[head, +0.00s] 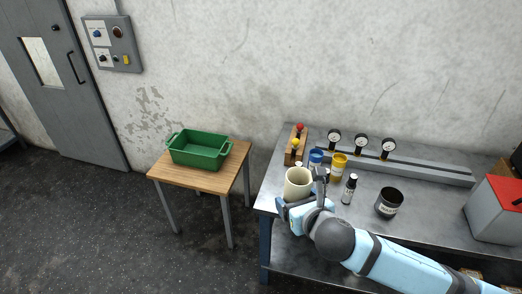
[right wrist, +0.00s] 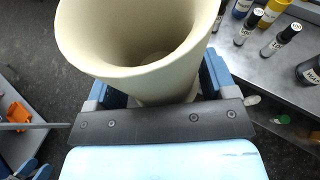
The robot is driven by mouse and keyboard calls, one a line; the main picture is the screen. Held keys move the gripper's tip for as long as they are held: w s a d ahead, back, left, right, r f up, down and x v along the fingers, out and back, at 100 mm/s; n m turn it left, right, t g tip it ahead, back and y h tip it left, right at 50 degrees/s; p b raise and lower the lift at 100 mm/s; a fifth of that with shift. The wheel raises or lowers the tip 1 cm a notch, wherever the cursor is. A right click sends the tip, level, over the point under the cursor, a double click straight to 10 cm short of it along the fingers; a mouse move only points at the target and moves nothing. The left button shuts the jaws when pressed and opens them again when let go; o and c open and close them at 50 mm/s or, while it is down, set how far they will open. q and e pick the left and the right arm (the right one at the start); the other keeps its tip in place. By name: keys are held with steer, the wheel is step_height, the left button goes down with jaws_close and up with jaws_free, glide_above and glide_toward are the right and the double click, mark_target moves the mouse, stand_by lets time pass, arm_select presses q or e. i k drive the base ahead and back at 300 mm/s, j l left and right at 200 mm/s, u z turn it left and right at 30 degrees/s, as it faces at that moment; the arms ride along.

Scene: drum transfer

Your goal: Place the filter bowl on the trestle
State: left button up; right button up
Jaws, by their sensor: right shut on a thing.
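The cream filter bowl (head: 298,182) is a tall, open-topped cup, held upright at the left end of the metal bench. My right gripper (head: 301,203) is shut on it, with a finger on either side. In the right wrist view the bowl (right wrist: 140,40) fills the top middle, its inside looks empty, and dark floor shows around its left side. The trestle, which I take to be the small wooden-topped table (head: 190,179), stands left of the bench, apart from the bowl. My left gripper does not show in the head view.
A green tray (head: 199,150) covers much of the wooden top. Blue (head: 316,158) and yellow (head: 338,166) containers, a dark bottle (head: 349,189) and a black jar (head: 389,203) stand on the bench right of the bowl. A gap separates table and bench.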

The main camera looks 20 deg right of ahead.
mark_target(419, 213)
steer(key=i+l+z, duration=0.15)
steer(key=z, duration=1.15)
steer(key=i, duration=0.85)
